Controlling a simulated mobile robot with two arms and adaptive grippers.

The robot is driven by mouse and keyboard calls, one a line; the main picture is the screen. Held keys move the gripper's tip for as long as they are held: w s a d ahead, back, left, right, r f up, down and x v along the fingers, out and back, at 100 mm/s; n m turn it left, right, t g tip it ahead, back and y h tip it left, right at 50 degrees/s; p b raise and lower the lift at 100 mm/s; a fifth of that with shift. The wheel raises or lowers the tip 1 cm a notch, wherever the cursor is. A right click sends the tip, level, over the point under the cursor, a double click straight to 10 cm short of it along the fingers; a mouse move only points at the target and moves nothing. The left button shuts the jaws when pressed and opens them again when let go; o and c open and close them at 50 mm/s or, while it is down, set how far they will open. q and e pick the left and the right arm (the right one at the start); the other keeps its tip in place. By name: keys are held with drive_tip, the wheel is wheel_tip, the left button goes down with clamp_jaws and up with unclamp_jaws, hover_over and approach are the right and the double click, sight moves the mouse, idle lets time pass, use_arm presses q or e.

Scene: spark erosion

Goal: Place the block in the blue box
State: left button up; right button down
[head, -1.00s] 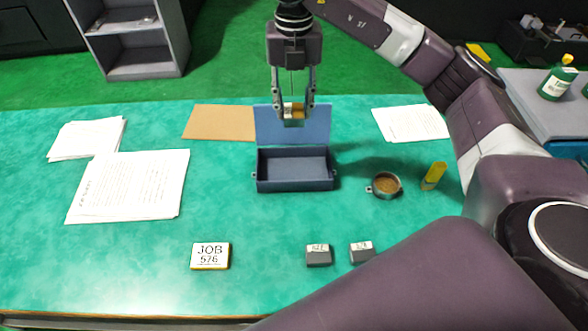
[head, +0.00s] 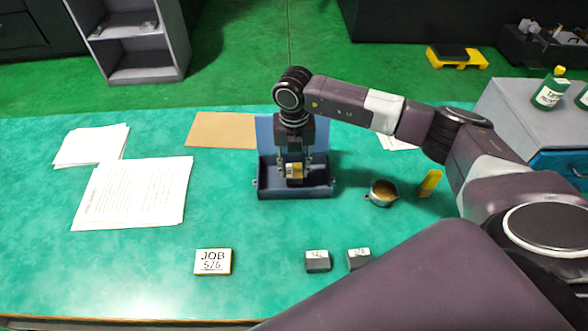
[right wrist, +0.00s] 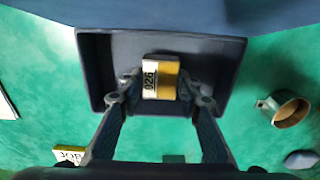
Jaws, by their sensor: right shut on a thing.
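The open blue box (head: 270,192) stands on the green table, its raised lid (head: 264,132) behind it. My right gripper (head: 294,172) points down into the box's opening and is shut on a brass-coloured block (head: 294,171) with a white label. In the right wrist view the block (right wrist: 160,80) sits between the fingertips, over the dark floor of the box (right wrist: 110,55). I cannot tell whether the block touches the floor. My left gripper is out of view.
Two dark labelled blocks (head: 317,262) (head: 358,260) and a job card (head: 213,262) lie at the front. A round cup (head: 382,193) and a yellow object (head: 429,183) are right of the box. Papers (head: 135,193) lie left, a brown sheet (head: 220,130) behind.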

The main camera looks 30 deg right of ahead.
drive_tip(key=shift+w+f, duration=0.1)
drive_tip(key=shift+f, duration=0.75)
drive_tip(key=shift+f, duration=0.15)
drive_tip(key=c, duration=1.4)
unclamp_jaws()
